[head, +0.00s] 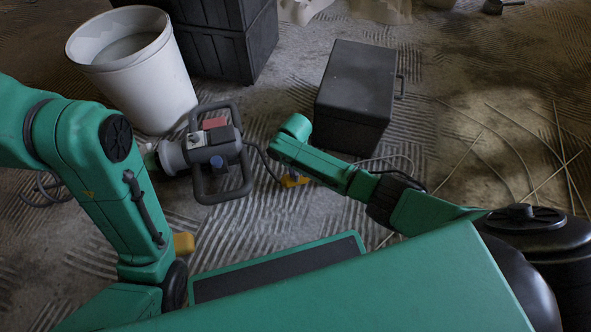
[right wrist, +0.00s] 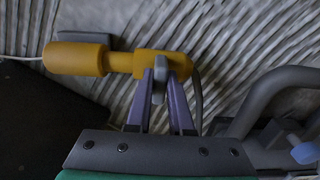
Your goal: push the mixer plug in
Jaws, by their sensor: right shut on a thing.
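In the right wrist view a yellow plug (right wrist: 165,64) lies in line with a longer yellow socket piece (right wrist: 78,59) on its left. A narrower yellow part bridges them; I cannot tell how deep the plug sits. My right gripper (right wrist: 163,76) is shut on the plug, its purple fingers at the plug body. A grey cable leaves the plug's right side. In the head view only a bit of yellow (head: 294,181) shows below my right arm, which hides the rest. The grey mixer (head: 212,155) lies to its left. My left gripper is not in view.
A white bucket (head: 133,70) and black crates (head: 222,40) stand behind the mixer. A dark box (head: 357,92) stands behind my right arm. Thin rods and pale cables lie on the ridged floor at right. A black lidded container (head: 540,245) is at lower right.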

